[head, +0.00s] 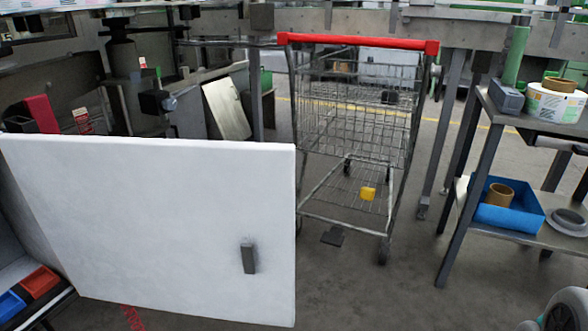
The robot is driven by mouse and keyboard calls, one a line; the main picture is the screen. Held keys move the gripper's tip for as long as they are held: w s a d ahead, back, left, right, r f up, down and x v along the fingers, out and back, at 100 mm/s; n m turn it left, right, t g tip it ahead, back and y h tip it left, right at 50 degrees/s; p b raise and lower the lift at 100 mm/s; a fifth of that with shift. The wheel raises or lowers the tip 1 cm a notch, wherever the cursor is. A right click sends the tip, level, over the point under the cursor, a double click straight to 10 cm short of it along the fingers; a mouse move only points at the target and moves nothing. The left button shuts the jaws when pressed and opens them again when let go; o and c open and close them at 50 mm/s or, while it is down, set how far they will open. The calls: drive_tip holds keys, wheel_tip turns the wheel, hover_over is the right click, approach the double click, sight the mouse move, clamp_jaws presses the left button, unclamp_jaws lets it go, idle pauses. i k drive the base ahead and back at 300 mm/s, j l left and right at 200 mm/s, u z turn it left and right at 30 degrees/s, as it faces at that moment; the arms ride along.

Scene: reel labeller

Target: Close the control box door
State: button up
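The control box door (150,220) is a large white panel at the left of the head view. It stands swung open, with its broad face toward me. A small dark handle (248,256) sits low near its right edge. The control box itself shows only in part at the far left edge, and its inside is mostly out of view. My gripper is not in view, so I cannot see where it is relative to the door.
A wire shopping cart (355,120) with a red handle (358,42) stands behind the door's right edge. A shelf table at right holds a label reel (556,100) and a blue bin (508,216). Red and blue trays (40,281) lie at lower left. Floor at lower middle is clear.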

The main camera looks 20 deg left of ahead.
sight(163, 224)
drive_tip(key=i+u, duration=0.25)
drive_tip(key=i, duration=0.2)
drive_tip(key=i+u, duration=0.3)
drive_tip(key=i, duration=0.2)
drive_tip(key=i+l+u, duration=0.1)
drive_tip(key=i+u, duration=0.15)
drive_tip(key=i, duration=0.2)
drive_tip(key=i+l+u, duration=0.25)
drive_tip(key=i, duration=0.2)
drive_tip(key=i+u, duration=0.1)
drive_tip(key=u, duration=3.35)
